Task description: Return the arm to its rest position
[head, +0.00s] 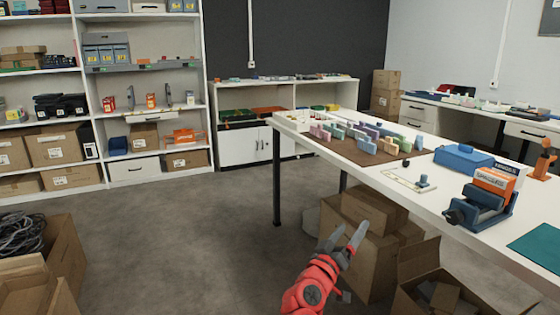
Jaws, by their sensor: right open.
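My right gripper (347,238) shows at the bottom centre of the head view, at the end of my red arm. Its two grey fingers are spread apart with nothing between them. It is in front of the stacked cartons, below the level of the white table (455,207). My left arm and gripper are not in view.
Closed cartons (370,210) stand under the table's near end. An open carton (455,285) is at the bottom right, another with cables (60,255) at the left. A blue vise (480,207) and blue box (463,158) stand on the table. Floor (190,240) is clear left of my gripper.

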